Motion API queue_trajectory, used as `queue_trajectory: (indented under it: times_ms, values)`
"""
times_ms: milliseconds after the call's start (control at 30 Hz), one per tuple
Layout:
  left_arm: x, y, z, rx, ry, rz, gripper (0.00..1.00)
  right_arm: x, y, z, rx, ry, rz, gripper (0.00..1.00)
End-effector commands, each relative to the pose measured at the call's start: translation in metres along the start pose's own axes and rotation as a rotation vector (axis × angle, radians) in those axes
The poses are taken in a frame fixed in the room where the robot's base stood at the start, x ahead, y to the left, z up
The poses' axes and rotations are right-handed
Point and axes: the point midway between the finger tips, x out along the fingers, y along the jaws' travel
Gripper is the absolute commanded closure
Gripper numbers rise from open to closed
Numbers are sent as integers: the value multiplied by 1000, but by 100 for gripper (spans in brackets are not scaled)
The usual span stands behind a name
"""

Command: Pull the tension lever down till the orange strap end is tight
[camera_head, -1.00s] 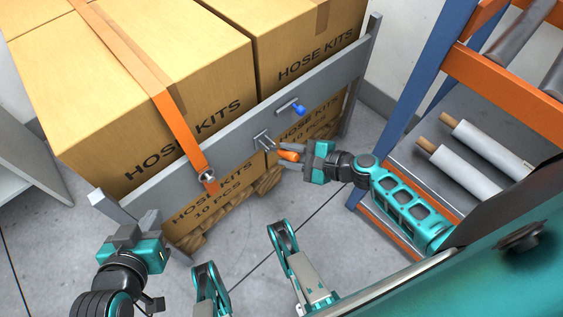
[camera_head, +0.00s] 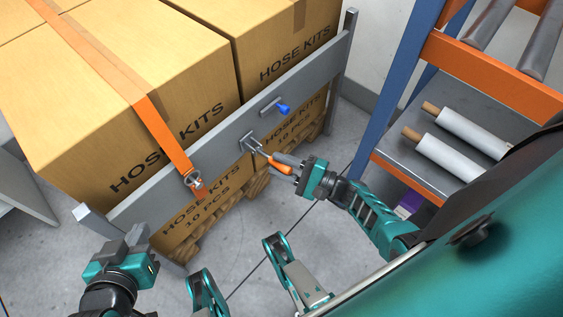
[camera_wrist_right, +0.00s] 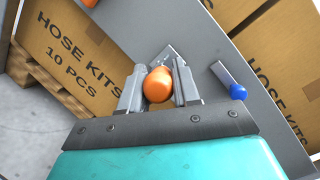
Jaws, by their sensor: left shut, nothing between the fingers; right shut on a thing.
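The tension lever (camera_head: 257,148) sticks out from the grey rail and ends in an orange grip (camera_head: 279,166). My right gripper (camera_head: 285,163) is shut on this grip. In the right wrist view the orange grip (camera_wrist_right: 157,85) sits between the two fingers. The orange strap (camera_head: 165,130) runs over a carton down to a metal buckle (camera_head: 193,180) on the rail. Its short orange end (camera_head: 200,194) hangs below the buckle; I cannot tell how tight it is. My left gripper (camera_head: 135,236) is shut and empty, near the rail's left end.
A blue-tipped lever (camera_head: 283,108) sits on the grey rail (camera_head: 222,141), up and right of the tension lever. HOSE KITS cartons (camera_head: 130,85) stand behind the rail. A blue and orange rack (camera_head: 490,75) with white rolls stands at right. Floor is clear in front.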

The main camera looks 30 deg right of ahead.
Motion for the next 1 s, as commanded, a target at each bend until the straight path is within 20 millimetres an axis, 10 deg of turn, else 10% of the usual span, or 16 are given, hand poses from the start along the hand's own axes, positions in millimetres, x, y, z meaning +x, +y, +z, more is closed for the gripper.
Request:
queue_trajectory:
  times_ms: [533,567,600,1000]
  values:
    - [0,0,0,0,2,-1,100,1,2,0,-5,-10,-9,100]
    - [0,0,-1,0,2,-1,100,1,2,0,-5,-10,-9,67]
    - [0,0,-1,0,2,-1,100,1,2,0,-4,-10,-9,63]
    - [-1,-1,-2,-1,2,-2,100,-12,1,-1,-4,-6,-9,61]
